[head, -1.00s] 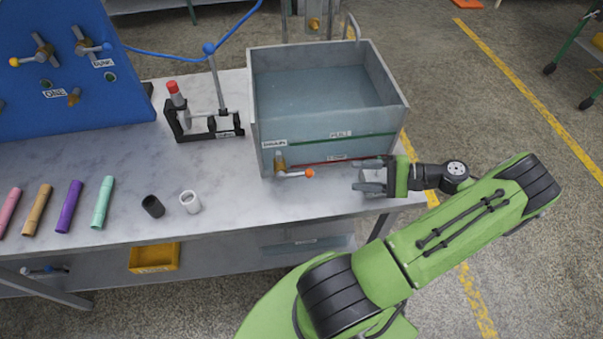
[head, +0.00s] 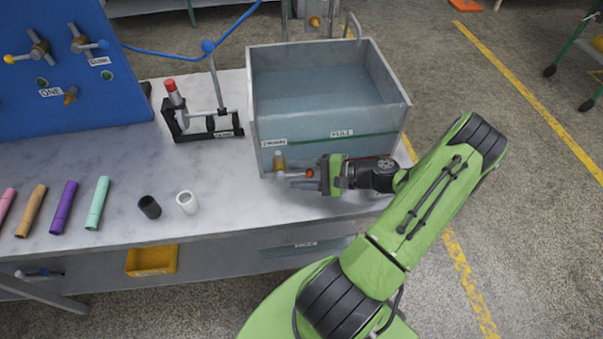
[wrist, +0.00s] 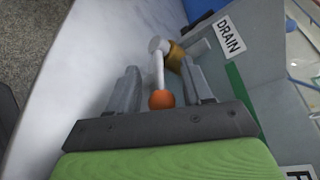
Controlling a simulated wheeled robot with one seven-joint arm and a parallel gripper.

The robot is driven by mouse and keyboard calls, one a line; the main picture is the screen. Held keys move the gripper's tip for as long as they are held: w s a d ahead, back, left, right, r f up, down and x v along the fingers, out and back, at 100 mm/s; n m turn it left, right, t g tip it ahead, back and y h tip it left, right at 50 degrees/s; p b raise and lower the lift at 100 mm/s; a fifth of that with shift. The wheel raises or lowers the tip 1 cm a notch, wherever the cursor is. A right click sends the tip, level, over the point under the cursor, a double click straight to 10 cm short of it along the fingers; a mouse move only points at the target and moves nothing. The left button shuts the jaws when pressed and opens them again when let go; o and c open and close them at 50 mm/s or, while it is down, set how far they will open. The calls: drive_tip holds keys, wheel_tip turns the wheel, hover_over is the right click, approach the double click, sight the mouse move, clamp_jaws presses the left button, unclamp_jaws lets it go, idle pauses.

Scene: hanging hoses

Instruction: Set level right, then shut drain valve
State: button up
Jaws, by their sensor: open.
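The grey tank (head: 390,118) holds pale blue water (head: 315,98). Its front wall has a green line (head: 375,137) by a FULL label (head: 341,133) and a DRAIN label (head: 274,142). I cannot tell the exact water level against the line. Below DRAIN is the brass drain valve (head: 279,160), also in the wrist view (wrist: 175,56). Its pale lever (wrist: 158,70) ends in an orange ball (wrist: 161,99) and points out toward my gripper (head: 302,180). In the wrist view my gripper (wrist: 161,86) is open, with the ball and lever between its fingers, apparently untouched.
A black stand (head: 190,135) with a blue-knobbed lever (head: 208,47) stands left of the tank. A blue panel (head: 60,95) with valves is far left. Coloured tubes (head: 98,203) and two short sleeves (head: 187,202) lie on the bench.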

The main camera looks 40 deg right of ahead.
clamp_jaws()
drive_tip(key=shift+r, duration=0.1)
drive_tip(key=r+g+h+p, duration=0.1)
drive_tip(key=p, duration=0.2)
drive_tip(key=shift+r, duration=0.1)
drive_tip(key=shift+a+r+n+g+h+p, duration=0.1)
drive_tip(key=shift+r+n+g+h+p, duration=0.35)
drive_tip(key=shift+p, duration=0.45)
drive_tip(key=shift+w+f+g+h, duration=0.1)
drive_tip(key=shift+f+g+h, duration=0.15)
drive_tip(key=shift+h, duration=0.1)
